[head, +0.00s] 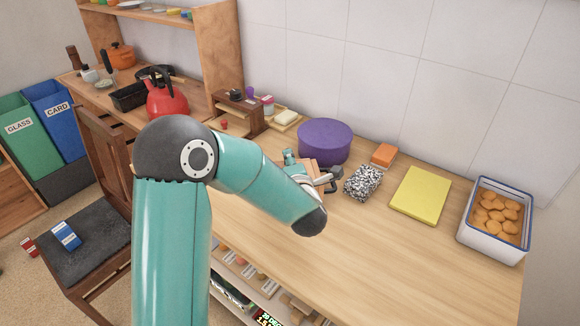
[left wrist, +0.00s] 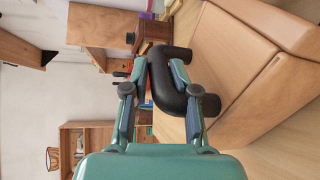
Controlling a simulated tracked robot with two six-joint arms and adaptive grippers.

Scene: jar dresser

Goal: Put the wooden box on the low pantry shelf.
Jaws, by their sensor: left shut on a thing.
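The wooden box shows in the left wrist view as a large tan body (left wrist: 245,65) with a thick dark handle (left wrist: 165,85). In the head view only a small tan part (head: 325,163) shows, mostly hidden behind my left arm and gripper. My left gripper (head: 329,183) is at the box on the wooden counter; in the left wrist view its fingers (left wrist: 160,103) are shut on the dark handle. I cannot tell whether the box touches the counter. A low shelf (head: 262,296) with several packed items is partly visible below the counter's front edge. My right gripper is not in view.
A purple round tin (head: 325,142), a speckled block (head: 363,183), an orange sponge (head: 384,155), a yellow mat (head: 420,194) and a white tub of orange pieces (head: 495,220) stand around the gripper. A red kettle (head: 167,102) is left. The front right counter is clear.

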